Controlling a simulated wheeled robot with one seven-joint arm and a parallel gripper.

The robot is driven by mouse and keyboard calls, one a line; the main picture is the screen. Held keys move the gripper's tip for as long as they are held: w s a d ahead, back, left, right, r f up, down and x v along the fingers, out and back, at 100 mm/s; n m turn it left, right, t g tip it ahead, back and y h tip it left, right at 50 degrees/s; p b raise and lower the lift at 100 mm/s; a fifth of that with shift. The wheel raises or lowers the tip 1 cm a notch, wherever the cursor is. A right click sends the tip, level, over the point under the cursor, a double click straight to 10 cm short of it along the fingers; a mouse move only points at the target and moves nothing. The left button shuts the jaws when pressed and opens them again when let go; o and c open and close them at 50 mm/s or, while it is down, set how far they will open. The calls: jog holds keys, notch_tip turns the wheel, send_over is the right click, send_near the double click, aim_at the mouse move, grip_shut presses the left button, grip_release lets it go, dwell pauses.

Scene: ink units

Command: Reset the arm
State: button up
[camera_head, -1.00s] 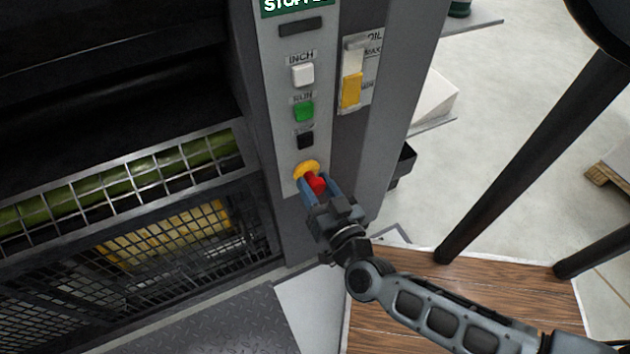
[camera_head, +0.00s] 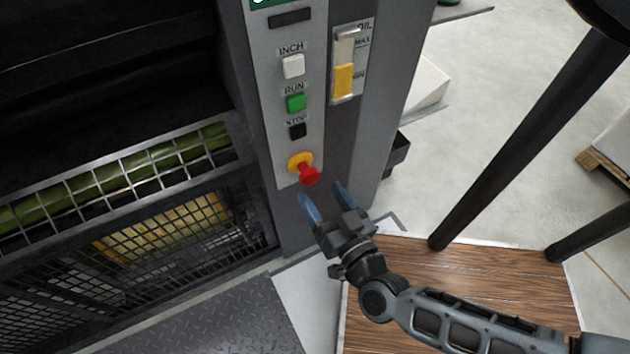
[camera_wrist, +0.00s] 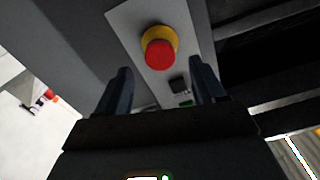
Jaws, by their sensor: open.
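My gripper (camera_head: 323,200) is open and empty in the head view, its blue fingers spread apart. It stands just below and in front of the red emergency button (camera_head: 309,176), apart from it. The button sits on a yellow collar (camera_head: 298,161) at the bottom of the grey control panel. In the wrist view the red button (camera_wrist: 159,54) shows ahead of and between the fingers (camera_wrist: 160,88), clear of them. My arm reaches in from the lower right.
Above the red button are the black stop (camera_head: 298,130), green run (camera_head: 296,102) and white inch (camera_head: 293,66) buttons. An oil gauge (camera_head: 345,75) is to their right. A mesh guard (camera_head: 150,240) is at left. Dark poles (camera_head: 520,150) stand at right over open floor.

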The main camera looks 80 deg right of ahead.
jog(key=shift+v, duration=1.1)
jog(key=s+a+r+n+t+y, duration=0.2)
jog(key=a+r+n+t+y, duration=0.2)
jog(key=a+r+n+y, duration=0.95)
notch_tip(320, 180, up, 21)
jog(key=d+y+p, duration=0.1)
jog(key=d+p, duration=0.1)
jog(key=p, duration=1.7)
jog(key=shift+w+f, duration=0.15)
